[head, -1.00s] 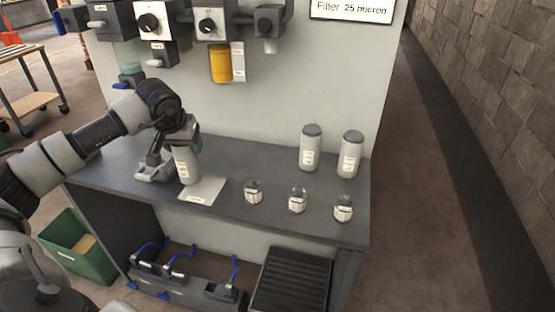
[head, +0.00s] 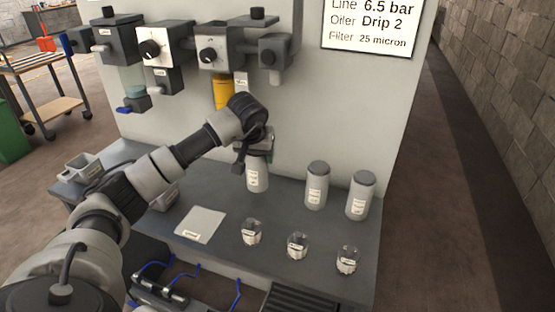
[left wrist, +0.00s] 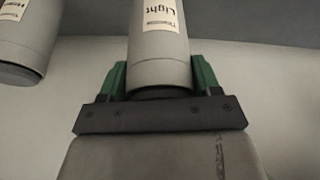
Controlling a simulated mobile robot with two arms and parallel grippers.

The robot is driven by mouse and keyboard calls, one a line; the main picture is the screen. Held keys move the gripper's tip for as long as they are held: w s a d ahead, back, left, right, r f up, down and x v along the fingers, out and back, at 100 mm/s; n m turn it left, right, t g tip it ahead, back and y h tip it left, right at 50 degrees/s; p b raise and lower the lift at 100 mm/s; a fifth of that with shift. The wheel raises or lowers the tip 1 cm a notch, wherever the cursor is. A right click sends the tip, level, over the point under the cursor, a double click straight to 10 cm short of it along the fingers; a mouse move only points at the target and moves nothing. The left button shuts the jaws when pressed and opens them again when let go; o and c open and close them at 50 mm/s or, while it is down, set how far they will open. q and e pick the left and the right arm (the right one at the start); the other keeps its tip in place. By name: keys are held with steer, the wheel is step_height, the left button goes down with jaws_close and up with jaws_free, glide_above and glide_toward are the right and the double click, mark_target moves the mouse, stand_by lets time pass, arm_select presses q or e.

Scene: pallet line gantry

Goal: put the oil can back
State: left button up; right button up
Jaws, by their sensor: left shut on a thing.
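The held oil can (head: 257,175) is a grey cylinder with a white label. In the left wrist view the held can (left wrist: 158,50) reads "Light". My left gripper (head: 256,148) is shut on its top end from above, and its green fingers (left wrist: 160,80) flank the can. The can is upright at the back of the bench, left of two similar grey cans (head: 317,187) (head: 360,196). I cannot tell whether its base touches the bench. One neighbouring can (left wrist: 25,35) shows at the left of the wrist view. My right gripper is out of view.
Several small glass jars (head: 251,232) stand along the front. Wall-mounted units (head: 214,50) and a yellow cylinder (head: 223,92) hang above the back. A sign (head: 370,27) is on the wall.

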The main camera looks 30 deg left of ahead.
arm_select(q)
steer(key=w+d+f+p, duration=0.1)
steer(key=w+d+f, duration=0.2)
steer(key=d, duration=0.1)
steer(key=shift+w+f, duration=0.2)
steer(key=shift+w, duration=0.15)
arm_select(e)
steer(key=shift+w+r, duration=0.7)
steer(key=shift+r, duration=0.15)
arm_select(q)
steer(key=shift+f, duration=0.2)
steer(key=o, duration=1.2)
steer(key=shift+c, duration=0.2)
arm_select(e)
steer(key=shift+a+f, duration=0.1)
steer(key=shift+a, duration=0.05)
